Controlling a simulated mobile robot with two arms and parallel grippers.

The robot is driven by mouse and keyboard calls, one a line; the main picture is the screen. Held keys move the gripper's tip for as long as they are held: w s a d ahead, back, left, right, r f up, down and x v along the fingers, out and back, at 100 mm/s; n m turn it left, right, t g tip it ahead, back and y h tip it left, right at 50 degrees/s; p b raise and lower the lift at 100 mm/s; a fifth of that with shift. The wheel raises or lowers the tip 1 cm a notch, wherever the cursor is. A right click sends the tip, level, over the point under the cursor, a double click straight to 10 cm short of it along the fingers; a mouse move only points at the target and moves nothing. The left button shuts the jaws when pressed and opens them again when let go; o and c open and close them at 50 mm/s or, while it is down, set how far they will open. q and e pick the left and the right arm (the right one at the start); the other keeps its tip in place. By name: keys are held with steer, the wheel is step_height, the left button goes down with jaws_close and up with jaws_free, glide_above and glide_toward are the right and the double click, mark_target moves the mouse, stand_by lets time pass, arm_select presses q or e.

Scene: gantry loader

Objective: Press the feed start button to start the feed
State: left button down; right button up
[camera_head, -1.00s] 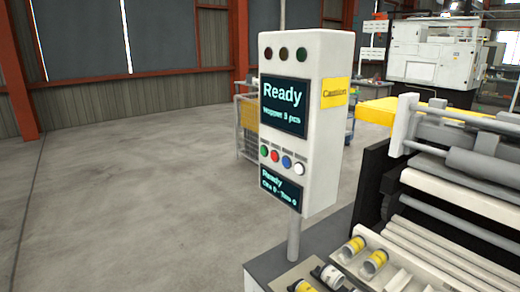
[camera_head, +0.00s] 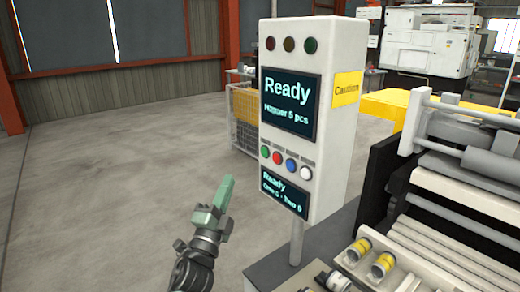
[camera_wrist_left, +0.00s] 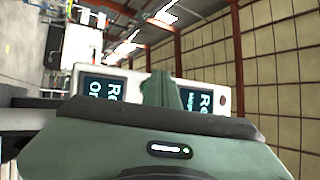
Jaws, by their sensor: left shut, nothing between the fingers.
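The white control box (camera_head: 335,120) stands on a pole. Its upper screen (camera_head: 290,104) reads "Ready" and its lower screen (camera_head: 285,192) also reads "Ready". Between them is a row of green (camera_head: 265,152), red (camera_head: 277,157), blue (camera_head: 291,165) and white (camera_head: 306,172) buttons. No label for feed start is legible. My left gripper (camera_head: 227,187) is shut and empty, left of and below the button row, apart from the box in the head view. In the left wrist view the shut fingers (camera_wrist_left: 160,90) point at the box front (camera_wrist_left: 140,80) and cover part of it. My right gripper is not in view.
A machine with rollers (camera_head: 470,150) stands right of the box, with yellow-banded cylinders (camera_head: 382,264) on its front tray. A wire cage (camera_head: 243,118) with yellow contents stands behind the box. The floor (camera_head: 120,180) at left is clear.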

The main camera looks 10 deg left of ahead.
mark_target(264, 152)
arm_select(q)
steer(key=shift+m+t+h, duration=0.3)
steer(key=shift+m+t, duration=0.3)
steer(key=r, duration=0.5)
steer(key=shift+s+a, duration=0.3)
steer(key=shift+s, duration=0.05)
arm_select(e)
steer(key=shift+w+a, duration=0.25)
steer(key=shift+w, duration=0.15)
arm_select(q)
steer(key=shift+f, duration=0.1)
steer(key=w+d+b, duration=0.4)
steer(key=w+d, duration=0.1)
steer(key=w, duration=0.2)
steer(key=shift+d, duration=0.25)
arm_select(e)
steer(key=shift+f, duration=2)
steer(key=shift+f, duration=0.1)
arm_select(q)
steer(key=shift+w+d+b, duration=0.25)
steer(key=shift+w+b, duration=0.1)
steer(key=shift+b, duration=0.05)
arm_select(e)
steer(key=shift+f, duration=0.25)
